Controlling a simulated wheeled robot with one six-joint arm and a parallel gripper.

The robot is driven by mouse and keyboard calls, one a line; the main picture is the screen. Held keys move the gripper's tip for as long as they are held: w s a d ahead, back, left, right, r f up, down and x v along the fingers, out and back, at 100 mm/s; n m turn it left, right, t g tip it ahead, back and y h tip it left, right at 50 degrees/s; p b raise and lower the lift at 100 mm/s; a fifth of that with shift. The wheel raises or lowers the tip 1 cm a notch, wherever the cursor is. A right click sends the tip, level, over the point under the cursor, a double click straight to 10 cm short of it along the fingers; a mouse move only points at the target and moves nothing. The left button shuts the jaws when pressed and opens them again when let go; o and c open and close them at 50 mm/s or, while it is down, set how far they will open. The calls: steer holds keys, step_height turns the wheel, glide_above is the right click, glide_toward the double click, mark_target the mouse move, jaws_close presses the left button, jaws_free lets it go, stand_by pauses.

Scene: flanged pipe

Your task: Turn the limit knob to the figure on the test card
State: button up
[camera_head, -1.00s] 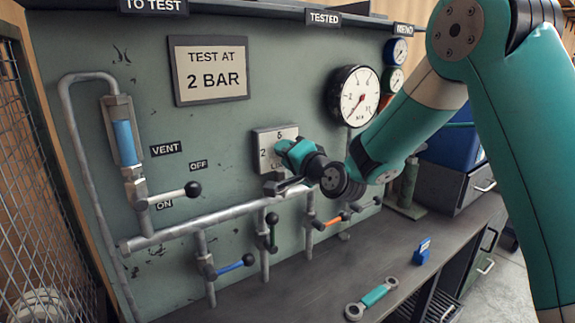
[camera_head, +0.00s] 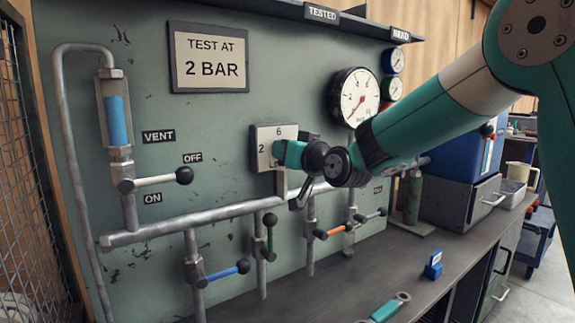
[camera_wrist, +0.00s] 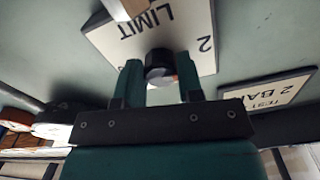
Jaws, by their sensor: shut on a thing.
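The test card (camera_head: 209,58) on the green panel reads "TEST AT 2 BAR"; its edge also shows in the wrist view (camera_wrist: 268,92). The pale limit plate (camera_head: 264,133) is right of and below the card, with figures 2 and 6 visible. In the wrist view the plate (camera_wrist: 194,38) appears upside down, with "LIMIT" and 2 readable. My gripper (camera_wrist: 159,66) is shut on the black limit knob (camera_wrist: 160,62), one finger on each side. In the head view my gripper (camera_head: 281,152) hides the knob and the plate's right part. I cannot tell the knob's setting.
A pressure gauge (camera_head: 356,96) is right of the plate, its needle low. A grey pipe (camera_head: 220,216) with several coloured valve levers runs below. The vent lever (camera_head: 160,181) is at left. A wrench (camera_head: 384,310) and a blue block (camera_head: 433,266) lie on the bench.

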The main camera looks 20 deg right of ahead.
steer(key=shift+f+n+b, duration=0.2)
steer(key=shift+n+b, duration=0.7)
steer(key=shift+n, duration=0.2)
steer(key=o, duration=0.9)
steer(key=shift+r, duration=0.1)
steer(key=b+v, duration=0.1)
steer(key=v, duration=1.6)
steer(key=shift+s+d, duration=0.1)
steer(key=shift+s, duration=0.1)
